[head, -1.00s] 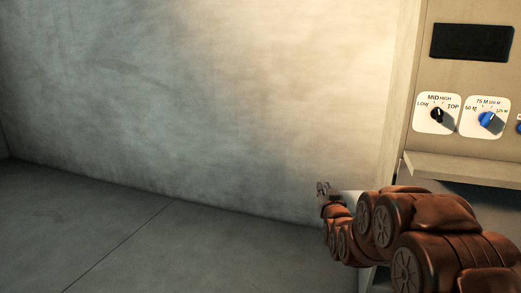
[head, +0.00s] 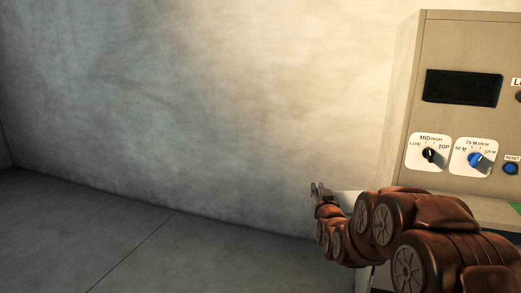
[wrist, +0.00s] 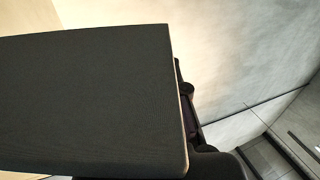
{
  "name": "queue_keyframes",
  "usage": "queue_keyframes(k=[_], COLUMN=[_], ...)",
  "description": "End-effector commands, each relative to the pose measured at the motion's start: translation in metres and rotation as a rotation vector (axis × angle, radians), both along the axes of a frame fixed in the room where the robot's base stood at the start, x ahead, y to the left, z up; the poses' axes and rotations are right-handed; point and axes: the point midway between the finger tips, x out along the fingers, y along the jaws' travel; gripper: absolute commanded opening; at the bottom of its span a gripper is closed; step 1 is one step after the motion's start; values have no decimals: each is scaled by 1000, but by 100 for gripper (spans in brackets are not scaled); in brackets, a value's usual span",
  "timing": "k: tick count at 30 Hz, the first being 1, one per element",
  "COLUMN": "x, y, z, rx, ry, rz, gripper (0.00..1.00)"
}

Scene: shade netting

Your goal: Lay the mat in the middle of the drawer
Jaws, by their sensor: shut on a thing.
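The mat (wrist: 90,100) is a dark, flat, rounded-corner sheet with a thin pale edge, filling much of the left and middle of the wrist view. My gripper (wrist: 188,92) shows as dark parts at the mat's right edge and is shut on it; the fingertips are mostly hidden behind the mat. In the head view the end of my arm with my gripper (head: 318,188) points left in front of the bare wall, and I cannot make out the mat there. No drawer can be made out in either view.
A beige cabinet (head: 463,45) stands at the right of the head view, with a dark display (head: 462,87), a black knob (head: 429,154), a blue knob (head: 475,160) and a blue reset button (head: 510,168). My arm passes in front of its lower part. The grey floor (head: 90,235) at left is clear.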

Motion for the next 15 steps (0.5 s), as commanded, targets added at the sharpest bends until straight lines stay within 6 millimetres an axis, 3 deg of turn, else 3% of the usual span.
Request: queue_keyframes(k=[1, 6, 15], x=[0, 0, 0], y=[0, 0, 0], z=[17, 35, 42], rx=[1, 2, 1], ry=[0, 0, 0], rz=[0, 0, 0], gripper=[0, 0, 0])
